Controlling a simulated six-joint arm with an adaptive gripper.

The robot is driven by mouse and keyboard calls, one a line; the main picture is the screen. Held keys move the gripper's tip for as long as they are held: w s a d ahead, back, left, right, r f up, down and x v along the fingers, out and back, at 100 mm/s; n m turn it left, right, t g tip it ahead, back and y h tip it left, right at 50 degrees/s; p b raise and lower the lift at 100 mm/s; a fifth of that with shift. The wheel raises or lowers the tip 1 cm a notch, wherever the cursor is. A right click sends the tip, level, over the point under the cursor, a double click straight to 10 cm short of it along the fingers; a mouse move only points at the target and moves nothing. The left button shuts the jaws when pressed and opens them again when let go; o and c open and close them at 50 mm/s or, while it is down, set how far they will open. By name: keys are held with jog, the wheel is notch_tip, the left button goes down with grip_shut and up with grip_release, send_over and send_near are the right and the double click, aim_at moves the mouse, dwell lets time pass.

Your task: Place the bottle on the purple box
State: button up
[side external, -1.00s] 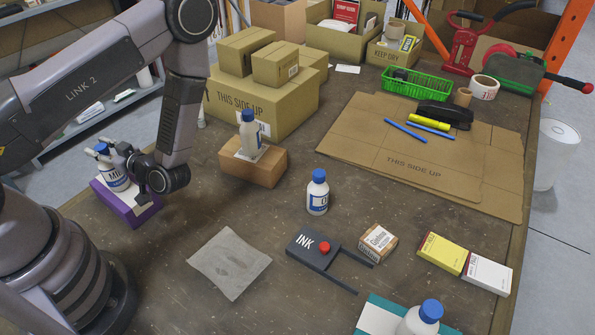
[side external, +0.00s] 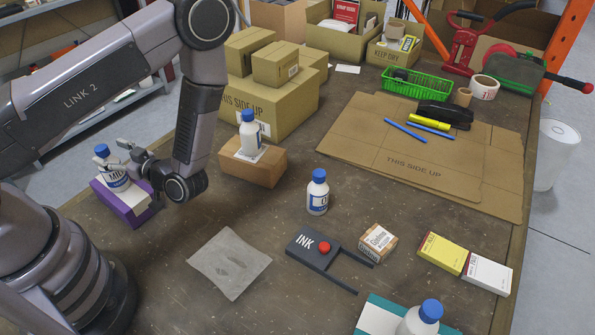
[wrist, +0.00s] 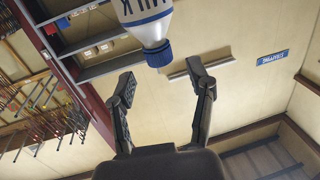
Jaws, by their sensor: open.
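A white bottle with a blue cap and blue label (side external: 117,181) stands upright on the purple box (side external: 127,212) at the left. It also shows inverted at the top of the wrist view (wrist: 146,22). My gripper (side external: 127,157) is open and empty just right of the bottle. In the wrist view its fingers (wrist: 160,72) are spread, with the bottle beyond their tips and clear of them. Part of the purple box's top is hidden by my gripper.
Similar bottles stand on a brown box (side external: 252,170), on the bench centre (side external: 317,195) and on a teal item (side external: 375,318) in front. A black INK pad (side external: 318,250), a grey sheet (side external: 229,262) and stacked cartons (side external: 262,105) are also there. Bare bench lies right of the purple box.

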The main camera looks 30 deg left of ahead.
jog(key=w+d, duration=0.1)
jog(key=d, duration=0.6)
jog(key=w+d+r+m+t+h, duration=0.2)
jog(key=w+t+h, duration=0.25)
jog(key=w, duration=0.25)
jog(key=w+d+r+m+t+h, duration=0.1)
jog(key=w+d+r+t+h, duration=0.15)
jog(key=w+h, duration=0.45)
jog(key=w+d+r+m+t+h, duration=0.4)
jog(key=d+r+h, duration=0.1)
jog(key=r, duration=0.4)
jog(key=s+d+r+m+h, duration=0.2)
jog(key=s+r+m+h, duration=0.2)
jog(key=s+r+m, duration=0.55)
jog(key=s+a+r+m+g+y, duration=0.1)
jog(key=s+a, duration=0.2)
jog(key=s, duration=0.5)
jog(key=s+a+r+m+g+y, duration=0.1)
jog(key=s+a, duration=0.3)
jog(key=s, duration=0.4)
jog(key=shift+s+a+r+m+g+y, duration=0.25)
jog(key=shift+r+m+g+y, duration=0.15)
jog(key=shift+m, duration=0.25)
